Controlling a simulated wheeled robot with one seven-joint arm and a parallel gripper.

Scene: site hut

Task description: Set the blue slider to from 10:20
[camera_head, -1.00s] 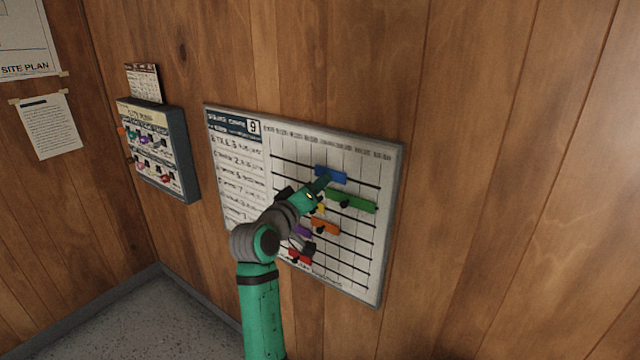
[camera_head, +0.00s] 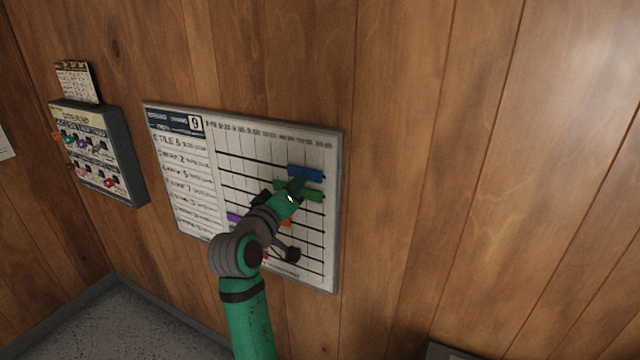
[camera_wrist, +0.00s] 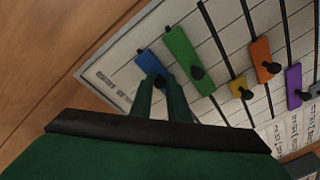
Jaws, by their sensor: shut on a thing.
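In the wrist view the blue slider (camera_wrist: 147,62) shows just beyond my fingers. My gripper (camera_head: 298,184) reaches up to it from below, and its two fingers (camera_wrist: 159,84) are shut on the slider's dark knob. The green slider (camera_head: 306,192) lies on the rail just below, its right end close to level with the blue one's. The time labels along the board's top edge are too small to read.
Orange (camera_wrist: 262,60), yellow (camera_wrist: 238,88) and purple (camera_wrist: 293,86) sliders with dark knobs sit on lower rails, partly hidden by my arm in the head view. A grey key-board-like box (camera_head: 125,165) hangs to the left. The wood wall right of the board is clear.

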